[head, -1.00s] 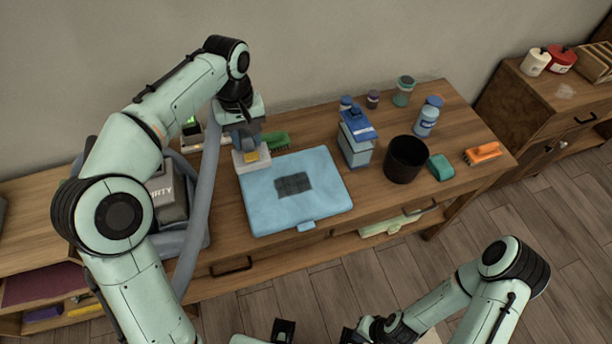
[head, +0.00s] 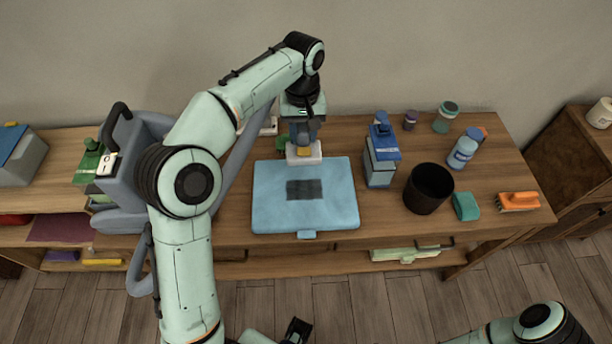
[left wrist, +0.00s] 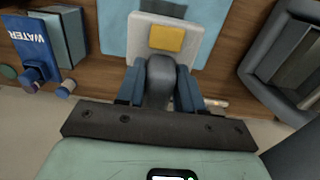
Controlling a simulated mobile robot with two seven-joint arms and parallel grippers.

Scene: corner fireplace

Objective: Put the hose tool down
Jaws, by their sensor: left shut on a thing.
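The hose tool (head: 304,155) has a white head with a yellow patch and a grey stem. My left gripper (head: 303,135) is shut on the stem, above the back edge of a light blue cushion or pad (head: 330,205) with a dark patch. In the left wrist view the tool's white head (left wrist: 190,42) overlaps the blue pad, between my fingers (left wrist: 163,88). I cannot tell whether the head touches it. A grey hose (head: 240,150) runs left towards a grey-blue cleaning machine (head: 125,190), partly hidden by my left arm.
A blue-capped WATER bottle (head: 381,165), a black cup (head: 428,190), a teal sponge (head: 466,206) and an orange brush (head: 518,201) stand or lie to the right on the wooden table (head: 400,222). A green brush (head: 282,144) is partly hidden behind the tool.

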